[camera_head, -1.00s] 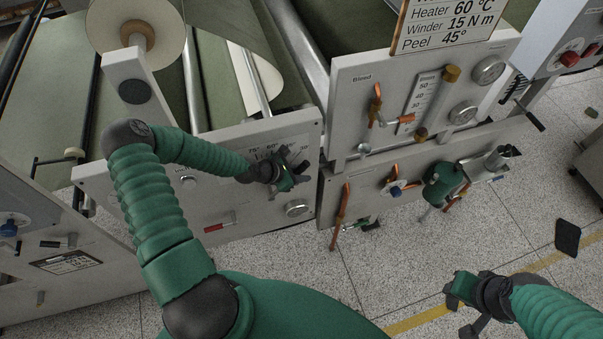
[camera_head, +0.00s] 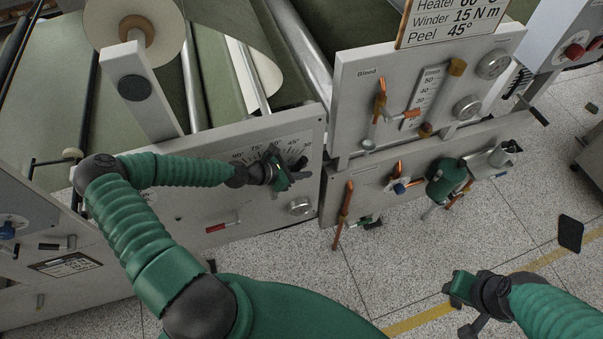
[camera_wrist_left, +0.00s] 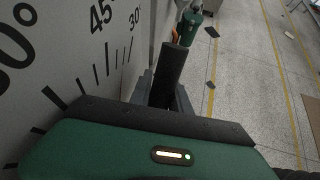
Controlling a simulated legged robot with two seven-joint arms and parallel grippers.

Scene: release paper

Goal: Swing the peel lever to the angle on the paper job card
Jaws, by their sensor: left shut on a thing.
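The job card (camera_head: 458,24) at the top of the head view reads "Peel 45°", under heater and winder lines. The peel scale (camera_head: 262,152) is printed on the light grey panel, with marks from 90° to 30°. My left gripper (camera_head: 281,173) is at this scale, shut on the dark peel lever. In the left wrist view the lever (camera_wrist_left: 172,72) is a dark bar between the grey fingers, with the 45° and 30° labels to its left. Its pivot is hidden, and I cannot read its exact angle. My right gripper (camera_head: 462,302) is over the floor, away from the panels; its jaw opening is unclear.
To the right, another panel (camera_head: 350,92) carries copper-coloured levers and gauges. A paper roll (camera_head: 130,28) is above left. Open speckled floor (camera_head: 290,255) lies below.

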